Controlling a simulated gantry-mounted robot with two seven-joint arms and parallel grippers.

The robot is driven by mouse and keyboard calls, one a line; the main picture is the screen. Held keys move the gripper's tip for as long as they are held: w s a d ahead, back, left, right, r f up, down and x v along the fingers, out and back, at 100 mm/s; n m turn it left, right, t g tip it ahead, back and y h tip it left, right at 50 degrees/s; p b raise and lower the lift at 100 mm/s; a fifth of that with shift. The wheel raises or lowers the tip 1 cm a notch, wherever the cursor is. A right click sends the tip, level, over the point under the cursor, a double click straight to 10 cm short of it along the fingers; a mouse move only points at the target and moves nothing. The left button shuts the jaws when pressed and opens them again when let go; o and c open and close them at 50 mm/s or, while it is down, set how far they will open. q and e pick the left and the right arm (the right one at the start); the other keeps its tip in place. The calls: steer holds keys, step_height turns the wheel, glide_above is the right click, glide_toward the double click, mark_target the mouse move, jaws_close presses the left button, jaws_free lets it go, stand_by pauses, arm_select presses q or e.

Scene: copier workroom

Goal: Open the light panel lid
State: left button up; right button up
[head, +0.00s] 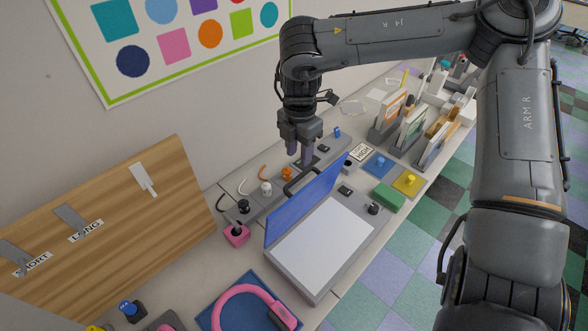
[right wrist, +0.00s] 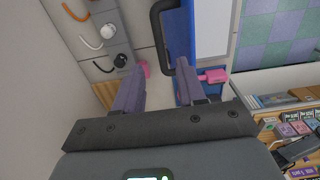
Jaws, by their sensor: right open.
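The light panel (head: 318,240) lies on the counter with its pale flat surface showing. Its blue lid (head: 300,208) stands raised along the panel's back long edge, steeply tilted. A black handle (head: 292,184) is on the lid's far side, partly hidden. My right gripper (head: 306,160) points down behind the lid, near the handle, with its fingers apart. In the right wrist view the handle (right wrist: 158,30) and the blue lid (right wrist: 180,38) lie ahead of the open gripper (right wrist: 160,68); I cannot tell whether they touch. My left gripper is not in view.
A pink block (head: 237,236) and small knobs and hooks line the strip behind the panel. A green block (head: 389,197) and yellow pad (head: 410,182) sit to the right. Upright file holders (head: 388,122) stand farther back. A wooden board (head: 110,225) leans at left.

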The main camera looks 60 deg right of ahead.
mark_target(299, 176)
step_height(299, 176, down, 8)
steer(key=shift+r+p, duration=0.25)
steer(key=shift+p, duration=0.35)
jaws_close()
